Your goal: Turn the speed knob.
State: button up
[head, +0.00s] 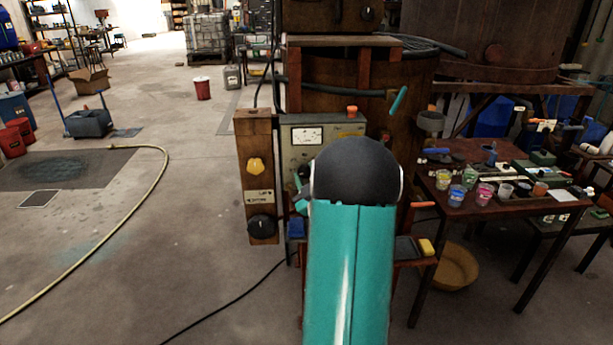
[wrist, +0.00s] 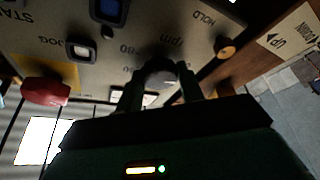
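The speed knob (wrist: 159,72) is a dark round knob on a pale control panel (wrist: 205,45), with "rpm" and "80" printed beside it, in the wrist view. My gripper (wrist: 158,86) has its two dark fingers apart, one on either side of the knob. Dim light hides whether they touch it. In the head view, my teal arm and its black joint cover the gripper and the knob. The grey control box (head: 297,157) with a white meter (head: 307,135) shows behind the arm.
Near the knob are a red mushroom button (wrist: 45,91), a white JOG button (wrist: 80,50), a blue button (wrist: 110,10) and an orange-brown button by HOLD (wrist: 226,48). A wooden post (head: 257,195) stands left of the box. A table (head: 465,205) with paint cups is at right.

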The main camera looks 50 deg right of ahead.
jog(key=shift+m, duration=0.4)
jog(key=m+h, duration=0.1)
jog(key=m, duration=0.2)
jog(key=m+g+h, duration=0.1)
jog(key=m, duration=0.2)
jog(key=shift+w+a+f+h, duration=0.1)
jog(key=shift+h, duration=0.3)
jog(key=m+g+h, duration=0.1)
jog(key=m, duration=0.2)
jog(key=m+g+h, duration=0.1)
jog(key=m+g, duration=0.1)
jog(key=m, duration=0.2)
jog(key=shift+h, duration=0.3)
jog(key=shift+m, duration=0.4)
jog(key=o, duration=1)
jog(key=shift+a, duration=0.15)
jog(key=v, duration=1.3)
jog(key=shift+a+f, duration=0.1)
jog(key=shift+a, duration=0.2)
